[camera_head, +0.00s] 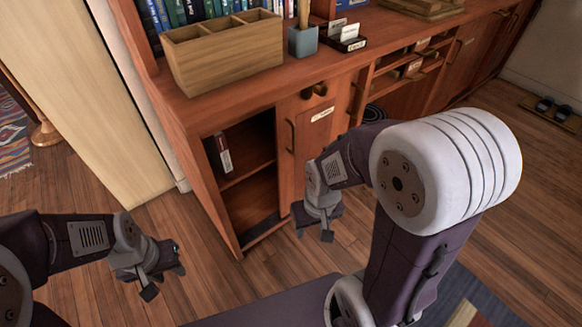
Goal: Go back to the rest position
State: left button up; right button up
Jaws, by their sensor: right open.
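My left gripper (160,277) is at the lower left, over the wooden floor and apart from the furniture. Its fingers are small and seen from behind, so I cannot tell whether it is open. My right gripper (315,227) hangs near the middle, in front of the wooden cabinet (262,97). Its two fingers point down and stand apart, with nothing seen between them. My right arm fills much of the right side and hides part of the cabinet front.
An open compartment with a book (223,152) is in the cabinet's left end. A wooden divided box (226,52), a blue-grey pot (302,41) and a card holder (343,38) stand on top. Slippers (553,108) lie at right. Floor (85,205) at left is clear.

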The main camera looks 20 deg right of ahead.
notch_tip(320, 180, up, 40)
jog(key=p, duration=3.8)
jog(key=shift+f, duration=0.2)
